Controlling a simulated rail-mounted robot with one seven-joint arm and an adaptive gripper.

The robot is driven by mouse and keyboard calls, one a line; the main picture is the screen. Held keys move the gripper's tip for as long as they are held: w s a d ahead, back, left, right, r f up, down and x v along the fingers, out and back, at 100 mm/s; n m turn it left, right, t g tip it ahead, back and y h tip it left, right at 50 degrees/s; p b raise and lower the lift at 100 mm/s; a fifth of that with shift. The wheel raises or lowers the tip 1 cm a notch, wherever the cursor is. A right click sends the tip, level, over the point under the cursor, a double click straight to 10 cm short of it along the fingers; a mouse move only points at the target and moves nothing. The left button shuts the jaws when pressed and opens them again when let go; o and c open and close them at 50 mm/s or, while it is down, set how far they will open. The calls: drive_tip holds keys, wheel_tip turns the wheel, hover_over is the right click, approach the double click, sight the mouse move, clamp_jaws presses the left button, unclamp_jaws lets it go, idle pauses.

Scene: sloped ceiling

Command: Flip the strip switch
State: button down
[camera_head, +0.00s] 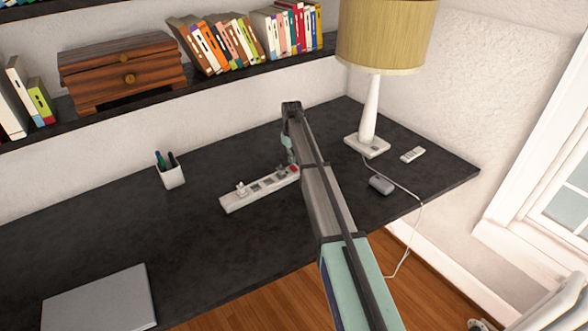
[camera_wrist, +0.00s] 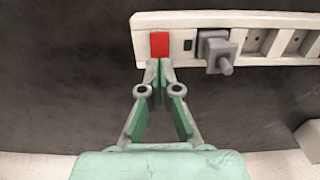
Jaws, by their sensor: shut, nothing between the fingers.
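A white power strip (camera_head: 262,187) lies on the dark desk, partly hidden behind my arm at its right end. In the wrist view the strip (camera_wrist: 190,20) runs across the top, with its red switch (camera_wrist: 159,44) near its left end. A grey plug (camera_wrist: 218,52) sits in the socket beside the switch. My gripper (camera_wrist: 160,66) is shut and empty, its fingertips at the lower edge of the red switch in the picture. I cannot tell whether they touch it. In the head view the red switch (camera_head: 294,169) shows just left of my arm.
The dark desk (camera_head: 120,230) holds a pen cup (camera_head: 170,171), a closed laptop (camera_head: 100,299), a lamp (camera_head: 369,122), a small white remote (camera_head: 412,154) and a grey mouse-like object (camera_head: 381,184) near a white cable. A shelf with books runs above. The desk left of the strip is mostly clear.

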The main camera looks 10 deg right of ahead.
sight(292, 166)
drive_tip(key=shift+f+b, duration=0.5)
drive_tip(key=shift+f, duration=0.8)
idle(1.1)
drive_tip(key=shift+r, duration=0.1)
drive_tip(key=shift+r+p, duration=1.35)
drive_tip(key=shift+r, duration=2.1)
